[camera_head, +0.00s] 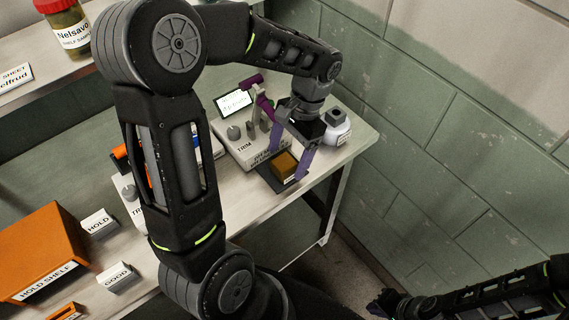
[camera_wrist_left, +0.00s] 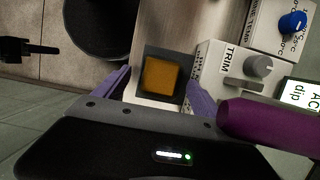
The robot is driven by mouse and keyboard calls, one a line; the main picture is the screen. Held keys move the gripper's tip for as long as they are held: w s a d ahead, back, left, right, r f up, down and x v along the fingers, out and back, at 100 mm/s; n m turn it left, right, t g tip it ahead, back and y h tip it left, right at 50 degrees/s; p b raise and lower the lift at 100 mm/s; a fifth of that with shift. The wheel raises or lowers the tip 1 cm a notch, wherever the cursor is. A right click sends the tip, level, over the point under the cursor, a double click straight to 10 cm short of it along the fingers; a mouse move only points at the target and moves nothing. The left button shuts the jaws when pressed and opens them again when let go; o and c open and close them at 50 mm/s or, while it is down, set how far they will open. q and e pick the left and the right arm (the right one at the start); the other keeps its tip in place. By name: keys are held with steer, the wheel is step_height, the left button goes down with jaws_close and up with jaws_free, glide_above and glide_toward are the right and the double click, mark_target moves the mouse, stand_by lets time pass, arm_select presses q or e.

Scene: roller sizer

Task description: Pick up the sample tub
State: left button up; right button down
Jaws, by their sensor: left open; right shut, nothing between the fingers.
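A small orange-brown block-like tub (camera_head: 285,164), apparently the sample tub, sits on a dark square pad (camera_head: 265,174) at the front of the bench machine. It also shows in the left wrist view (camera_wrist_left: 160,76). My left gripper (camera_head: 289,152) is open above it, its purple fingers spread on either side. In the left wrist view the fingers (camera_wrist_left: 158,88) flank the tub, with space visible beside it; contact cannot be made out. My right gripper (camera_head: 383,304) is low at the bottom right, away from the bench, shut and empty.
A white machine (camera_head: 240,150) with a TRIM knob, screen and purple-handled lever stands close beside the tub. A white container with a dark lid (camera_head: 337,130) stands behind. An orange hold-shelf box (camera_head: 38,245) and HOLD and GOOD blocks are at left. The wall is close at right.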

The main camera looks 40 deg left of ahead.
arm_select(q)
steer(key=shift+x, duration=0.8)
steer(key=c, duration=1.6)
steer(key=shift+o, duration=0.2)
steer(key=shift+r, duration=0.1)
steer(key=shift+r+b, duration=0.3)
steer(key=shift+r, duration=0.25)
steer(key=s+d+b, duration=0.2)
steer(key=d, duration=0.6)
steer(key=s+d+b, duration=0.2)
steer(key=s+d, duration=0.1)
steer(key=d, duration=0.6)
steer(key=shift+b, duration=0.35)
steer(key=shift+s+d, duration=0.1)
